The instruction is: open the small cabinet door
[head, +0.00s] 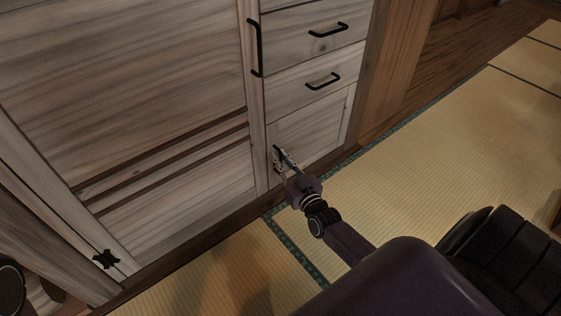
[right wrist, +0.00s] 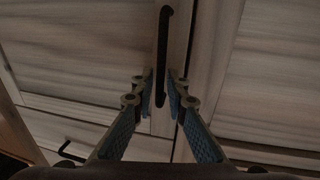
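The small cabinet door (head: 312,128) is a pale wood panel below two drawers, in the right column of the cabinet. It looks shut. Its black upright handle (head: 275,153) is at the door's left edge, partly covered by my right gripper (head: 283,155). In the right wrist view the black bar handle (right wrist: 162,50) runs down between the two fingertips of my right gripper (right wrist: 162,84). The fingers are apart, one on each side of the bar, with small gaps showing. Contact cannot be made out. My left gripper is not in view.
Two drawers with black handles (head: 328,30) (head: 323,81) sit above the small door. A larger door (head: 120,80) with a long black handle (head: 255,47) is on the left. Tatami floor (head: 440,150) at the right is clear.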

